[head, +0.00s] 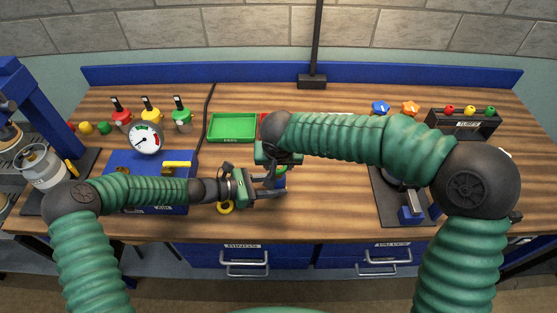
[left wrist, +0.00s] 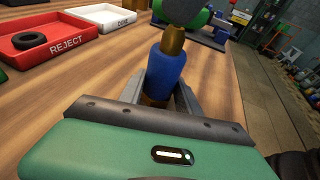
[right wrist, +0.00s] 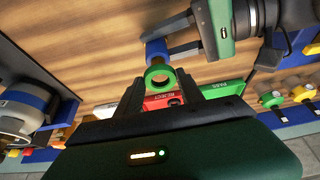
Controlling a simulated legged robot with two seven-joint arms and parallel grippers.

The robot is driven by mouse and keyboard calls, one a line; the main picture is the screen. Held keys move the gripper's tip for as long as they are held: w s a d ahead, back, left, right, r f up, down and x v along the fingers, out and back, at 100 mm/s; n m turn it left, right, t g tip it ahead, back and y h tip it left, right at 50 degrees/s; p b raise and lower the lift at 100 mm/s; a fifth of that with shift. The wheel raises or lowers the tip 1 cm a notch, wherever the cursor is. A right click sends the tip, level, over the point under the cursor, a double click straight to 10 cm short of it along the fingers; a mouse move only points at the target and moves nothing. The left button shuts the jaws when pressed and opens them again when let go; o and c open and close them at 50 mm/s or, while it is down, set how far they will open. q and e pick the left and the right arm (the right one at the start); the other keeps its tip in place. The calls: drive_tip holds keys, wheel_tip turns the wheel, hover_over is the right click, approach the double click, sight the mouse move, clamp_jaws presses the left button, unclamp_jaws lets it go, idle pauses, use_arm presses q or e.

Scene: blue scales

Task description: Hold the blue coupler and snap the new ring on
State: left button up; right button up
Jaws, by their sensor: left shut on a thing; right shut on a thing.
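The blue coupler (head: 281,183) is between the fingers of my left gripper (head: 271,187). In the left wrist view the coupler (left wrist: 167,76) stands up from the shut jaws, with a brass end (left wrist: 174,40) at its top. My right gripper (right wrist: 158,88) is shut on a green ring (right wrist: 159,86), its hole clear in the right wrist view. The ring is close to the coupler's brass end, at the top of the left wrist view (left wrist: 201,17). I cannot tell whether ring and brass end touch. In the head view my right gripper (head: 275,166) partly hides the ring.
A red reject tray (left wrist: 88,50) with a black ring in it and a white tray (left wrist: 92,13) stand behind. A green tray (head: 208,136) is at the back. A gauge (head: 145,138) on a blue box stands left.

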sight(279, 170)
drive_tip(key=shift+f, duration=1.45)
drive_tip(key=shift+f, duration=0.2)
use_arm(q)
drive_tip(key=shift+f, duration=0.1)
use_arm(e)
drive_tip(key=o, duration=1.5)
drive_tip(key=v, duration=1.2)
use_arm(q)
drive_tip(key=o, duration=1.1)
drive_tip(key=shift+c, duration=0.2)
use_arm(e)
drive_tip(key=shift+f, duration=0.1)
